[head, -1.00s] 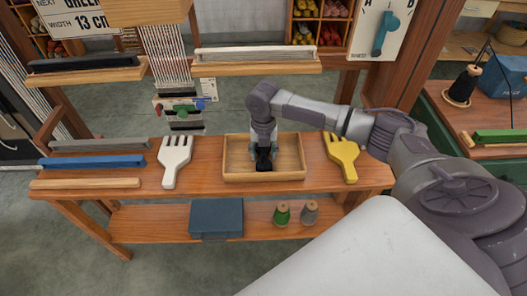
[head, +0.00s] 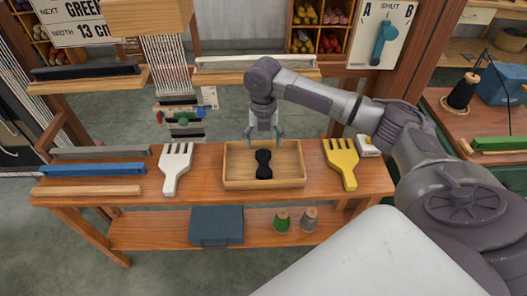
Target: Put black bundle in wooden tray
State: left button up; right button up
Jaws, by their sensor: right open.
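The black bundle (head: 263,165) lies in the wooden tray (head: 238,184), near the middle of its floor. The tray stands on the wooden bench, between a white fork-shaped comb and a yellow one. My right gripper (head: 264,139) is open and empty, above the back part of the tray and apart from the bundle. My left gripper is not in view.
The white comb (head: 176,168) is left of the tray and the yellow comb (head: 342,163) right of it. Blue (head: 93,169), grey and tan bars lie at the bench's left. Hanging threads (head: 168,62) and a shelf with a white bar (head: 254,63) stand behind.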

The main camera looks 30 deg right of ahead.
jog(key=shift+r, duration=1.7)
